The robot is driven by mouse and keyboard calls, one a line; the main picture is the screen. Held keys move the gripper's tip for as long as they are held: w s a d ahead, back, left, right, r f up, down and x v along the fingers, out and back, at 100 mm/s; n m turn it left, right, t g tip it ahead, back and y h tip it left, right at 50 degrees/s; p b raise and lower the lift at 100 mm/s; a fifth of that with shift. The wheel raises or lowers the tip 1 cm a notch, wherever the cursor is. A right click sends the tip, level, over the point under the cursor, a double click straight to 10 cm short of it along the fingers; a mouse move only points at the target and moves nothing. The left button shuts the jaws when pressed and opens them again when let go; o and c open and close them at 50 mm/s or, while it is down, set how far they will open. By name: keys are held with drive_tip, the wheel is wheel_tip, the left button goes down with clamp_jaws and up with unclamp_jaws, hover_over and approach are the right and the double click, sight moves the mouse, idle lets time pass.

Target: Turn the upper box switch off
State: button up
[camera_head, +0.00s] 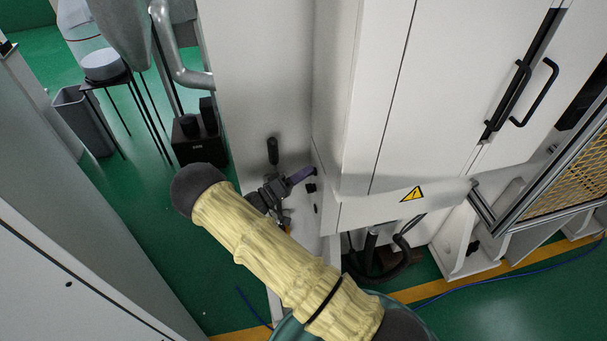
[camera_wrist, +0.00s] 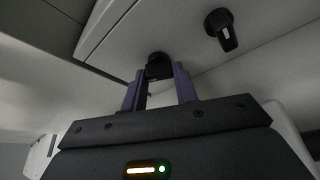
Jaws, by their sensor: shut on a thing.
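My gripper (camera_head: 303,174) has purple fingers and reaches the side of the white cabinet box from the left. In the wrist view its two fingers (camera_wrist: 160,70) are closed on either side of a black switch knob (camera_wrist: 159,60) on the pale panel. The fingers cover part of this knob, so its angle is hard to tell. A second black switch knob (camera_wrist: 222,30) with a white mark sits to the right of it, clear of the fingers. In the head view a black knob (camera_head: 311,188) shows just below the fingertips.
A black handle (camera_head: 272,150) stands on the white panel just above my gripper. The large white cabinet (camera_head: 400,110) fills the right side, with a yellow warning label (camera_head: 412,194). Black cables (camera_head: 404,250) hang below it. Green floor (camera_head: 200,270) is open at lower left.

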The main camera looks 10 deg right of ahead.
drive_tip(key=shift+n+y, duration=0.55)
drive_tip(key=shift+n, duration=0.85)
drive_tip(key=shift+n+y, duration=0.55)
drive_tip(key=shift+n, duration=0.85)
drive_tip(key=o, duration=1)
drive_tip(key=b+v, duration=0.6)
drive_tip(key=v, duration=1.1)
drive_tip(key=shift+s+a, duration=0.2)
drive_tip(key=shift+a, duration=0.05)
